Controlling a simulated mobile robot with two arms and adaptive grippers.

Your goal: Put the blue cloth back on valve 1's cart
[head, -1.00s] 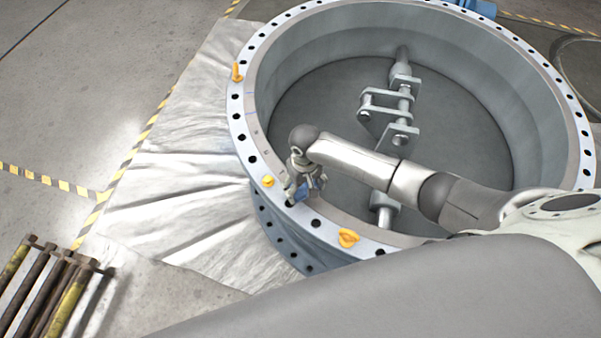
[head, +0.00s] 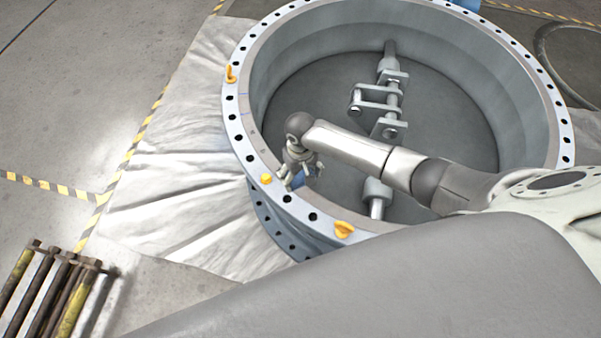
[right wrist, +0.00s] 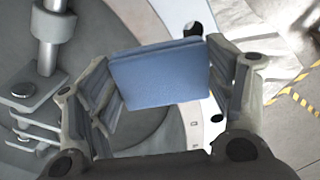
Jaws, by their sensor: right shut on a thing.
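The blue cloth (right wrist: 160,80) is a folded pad between the two fingers of my right gripper (right wrist: 165,85) in the right wrist view. In the head view the cloth (head: 298,178) is a small blue patch below my right gripper (head: 301,174), partly hidden by the fingers. My right gripper is shut on the cloth, over the near-left part of the flange of a large grey butterfly valve (head: 480,72). I cannot tell whether the cloth touches the flange. My left gripper is out of view. I see no cart.
A silvery sheet (head: 165,190) lies under the valve. A rack of rusty bars (head: 50,290) is at lower left. The floor at upper left is clear.

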